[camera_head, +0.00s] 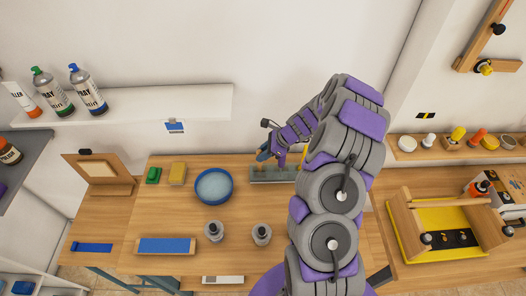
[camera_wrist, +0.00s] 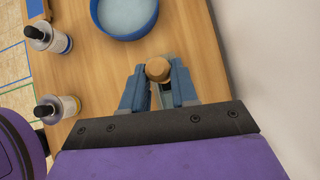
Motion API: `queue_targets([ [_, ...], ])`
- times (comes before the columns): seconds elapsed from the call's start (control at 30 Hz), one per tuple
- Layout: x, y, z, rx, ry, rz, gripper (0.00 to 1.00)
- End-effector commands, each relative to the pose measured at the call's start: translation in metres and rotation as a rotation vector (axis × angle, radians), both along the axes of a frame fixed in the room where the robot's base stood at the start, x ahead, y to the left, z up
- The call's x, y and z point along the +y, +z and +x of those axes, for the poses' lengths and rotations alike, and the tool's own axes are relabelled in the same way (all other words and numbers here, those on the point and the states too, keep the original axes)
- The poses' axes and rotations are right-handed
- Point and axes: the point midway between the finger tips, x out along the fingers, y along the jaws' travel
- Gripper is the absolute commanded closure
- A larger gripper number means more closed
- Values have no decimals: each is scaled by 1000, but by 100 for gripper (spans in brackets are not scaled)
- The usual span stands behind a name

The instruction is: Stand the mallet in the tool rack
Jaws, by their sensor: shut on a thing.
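My gripper (camera_head: 268,153) is at the back of the wooden table, above the grey-green tool rack (camera_head: 262,175). The arm covers the rack's right part. In the wrist view my gripper (camera_wrist: 158,88) has its two blue fingers closed around the mallet (camera_wrist: 158,69). Only a round, light wooden end of the mallet shows between the fingertips. The rest of it is hidden by the fingers, and I cannot tell whether its lower end touches the rack.
A blue bowl (camera_head: 214,186) stands left of the rack. Two bottles (camera_head: 214,231) (camera_head: 261,234) stand nearer the front. The wall is close behind the rack.

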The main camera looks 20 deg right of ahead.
Motion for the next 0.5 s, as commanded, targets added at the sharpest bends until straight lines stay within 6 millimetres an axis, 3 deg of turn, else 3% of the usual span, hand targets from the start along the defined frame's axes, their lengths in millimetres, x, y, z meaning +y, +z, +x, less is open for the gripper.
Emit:
queue_targets([
  [0.17,0,-6,0,1,-1,0,100],
  [0.2,0,-5,0,0,0,0,70],
  [0.5,0,-5,0,0,0,0,42],
])
